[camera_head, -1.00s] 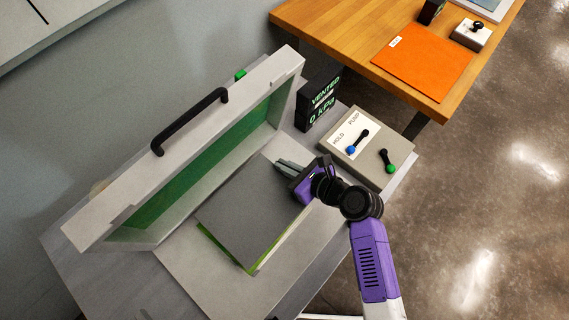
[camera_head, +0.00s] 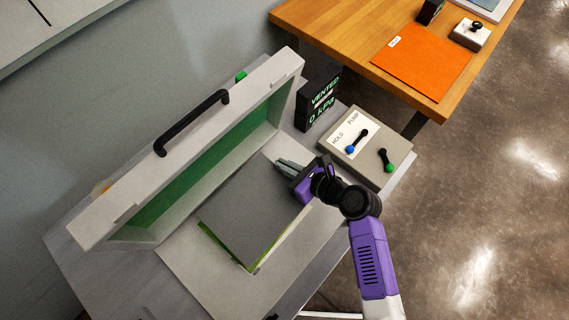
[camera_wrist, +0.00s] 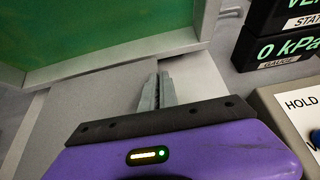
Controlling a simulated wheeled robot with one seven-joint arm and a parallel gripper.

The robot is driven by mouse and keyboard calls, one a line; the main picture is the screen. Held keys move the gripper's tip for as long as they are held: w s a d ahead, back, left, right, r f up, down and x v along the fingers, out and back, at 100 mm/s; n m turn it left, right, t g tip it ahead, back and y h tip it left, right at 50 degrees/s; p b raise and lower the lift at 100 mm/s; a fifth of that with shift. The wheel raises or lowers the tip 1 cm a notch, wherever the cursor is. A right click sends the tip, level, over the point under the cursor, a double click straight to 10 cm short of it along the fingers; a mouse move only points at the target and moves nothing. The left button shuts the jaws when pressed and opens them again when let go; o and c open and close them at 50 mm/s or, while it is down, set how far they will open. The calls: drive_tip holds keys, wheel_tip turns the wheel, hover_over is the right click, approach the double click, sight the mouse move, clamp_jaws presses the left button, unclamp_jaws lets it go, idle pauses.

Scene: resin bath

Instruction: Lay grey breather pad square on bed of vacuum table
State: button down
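The grey breather pad (camera_head: 250,212) is a flat dark-grey sheet over the pale bed (camera_head: 190,262) of the vacuum table, beside the raised lid. It also fills the left middle of the wrist view (camera_wrist: 95,105). Bright green material (camera_head: 222,250) shows from beneath its lower-left and lower-right edges. My gripper (camera_head: 283,166) is at the pad's upper-right edge. In the wrist view its fingers (camera_wrist: 156,92) are close together along that edge and appear shut on it. Whether the pad touches the bed all over cannot be told.
The white-framed lid (camera_head: 184,155) with a black handle (camera_head: 190,120) stands open at the left. The gauge (camera_head: 319,100) reads VENTED, 0 kPa. The control box (camera_head: 368,148) with two levers is close to my arm. A wooden table (camera_head: 345,32) holds an orange sheet (camera_head: 422,62).

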drive_tip(key=shift+f, duration=0.2)
drive_tip(key=shift+f+b, duration=1.2)
drive_tip(key=shift+f, duration=0.75)
drive_tip(key=c, duration=1.6)
unclamp_jaws()
drive_tip(key=shift+o, duration=0.2)
drive_tip(key=shift+r+p, duration=2.4)
drive_tip(key=shift+p, duration=0.35)
wheel_tip(320, 180, up, 2)
drive_tip(key=shift+r, duration=0.1)
